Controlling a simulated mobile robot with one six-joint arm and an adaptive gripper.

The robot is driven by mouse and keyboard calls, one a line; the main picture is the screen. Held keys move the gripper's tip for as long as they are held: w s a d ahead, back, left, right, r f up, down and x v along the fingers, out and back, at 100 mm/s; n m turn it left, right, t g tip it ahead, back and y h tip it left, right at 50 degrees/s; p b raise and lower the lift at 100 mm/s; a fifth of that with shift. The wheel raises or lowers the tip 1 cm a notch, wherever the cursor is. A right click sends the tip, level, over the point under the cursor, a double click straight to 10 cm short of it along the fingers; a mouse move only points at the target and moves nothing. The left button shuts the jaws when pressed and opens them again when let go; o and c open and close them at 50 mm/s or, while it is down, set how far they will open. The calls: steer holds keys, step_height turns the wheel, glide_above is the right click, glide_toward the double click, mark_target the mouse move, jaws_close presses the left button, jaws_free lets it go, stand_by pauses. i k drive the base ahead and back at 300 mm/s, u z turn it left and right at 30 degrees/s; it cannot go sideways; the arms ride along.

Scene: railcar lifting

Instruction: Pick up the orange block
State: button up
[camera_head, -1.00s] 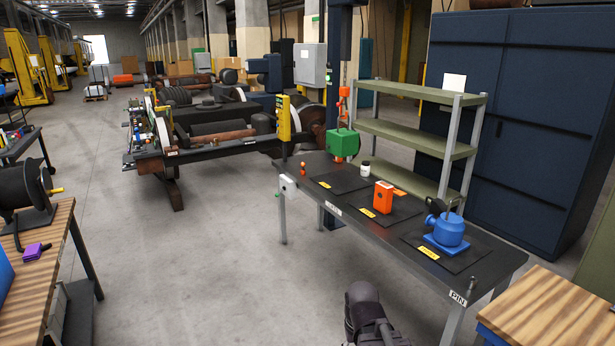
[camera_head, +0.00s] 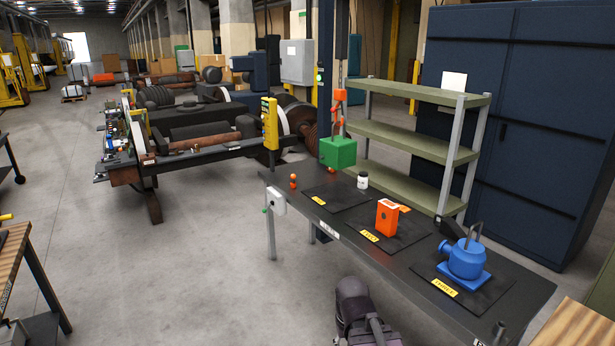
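The orange block (camera_head: 387,217) stands upright on the middle dark mat of the black table (camera_head: 350,237). An orange tab sticks out to the right at its top. My arm (camera_head: 362,312) shows at the bottom edge, in front of the table and short of the block. My gripper's fingers cannot be made out, so I cannot see whether it is open or shut. Nothing touches the block from above.
A blue pump-like object (camera_head: 466,260) sits on the right mat. A green block (camera_head: 338,152) with an orange hook hangs over the table's far left part. Green shelves (camera_head: 415,147) stand behind. Open floor lies left.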

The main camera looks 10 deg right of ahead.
mark_target(387, 211)
steer(key=u, duration=0.05)
steer(key=i, duration=1.6)
steer(key=u, duration=0.1)
